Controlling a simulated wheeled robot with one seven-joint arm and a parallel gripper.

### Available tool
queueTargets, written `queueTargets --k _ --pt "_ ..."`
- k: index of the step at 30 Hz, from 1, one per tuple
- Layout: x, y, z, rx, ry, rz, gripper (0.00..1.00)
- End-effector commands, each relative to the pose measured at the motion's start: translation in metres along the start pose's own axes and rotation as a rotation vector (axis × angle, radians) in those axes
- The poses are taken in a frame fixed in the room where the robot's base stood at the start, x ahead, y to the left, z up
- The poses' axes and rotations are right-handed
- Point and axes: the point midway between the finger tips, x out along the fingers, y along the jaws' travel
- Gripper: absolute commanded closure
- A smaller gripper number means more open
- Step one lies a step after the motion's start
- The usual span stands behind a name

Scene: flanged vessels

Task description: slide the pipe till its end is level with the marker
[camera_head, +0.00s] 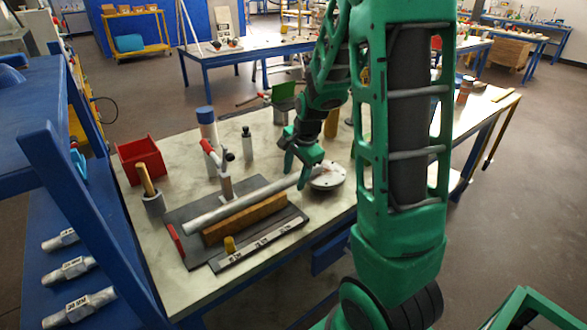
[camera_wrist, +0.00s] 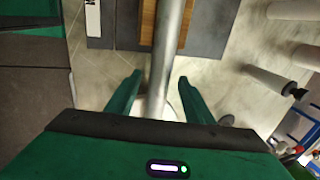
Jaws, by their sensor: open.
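A small yellow piece (camera_head: 229,244) stands by the white scale strip (camera_head: 262,245); I cannot tell which piece is the marker. My gripper (camera_head: 305,168) is open at the pipe's right end. In the wrist view the pipe (camera_wrist: 168,45) runs between the two spread fingers, with a gap on each side. The pipe's right end is partly hidden.
A round pale flange (camera_head: 327,177) lies by the pipe's right end. A red-handled clamp (camera_head: 222,175) stands behind the pipe's left half.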

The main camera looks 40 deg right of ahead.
Motion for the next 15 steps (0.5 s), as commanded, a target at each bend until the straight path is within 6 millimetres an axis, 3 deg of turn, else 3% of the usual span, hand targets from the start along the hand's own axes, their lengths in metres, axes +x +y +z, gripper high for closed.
queueTargets --k 11,12,15 --pt "0.0050 0.0001 0.0000 0.000 0.000 0.000 0.53" --pt "0.0050 0.0001 0.0000 0.000 0.000 0.000 0.55" --pt "0.0049 0.0001 0.0000 0.000 0.000 0.000 0.79"
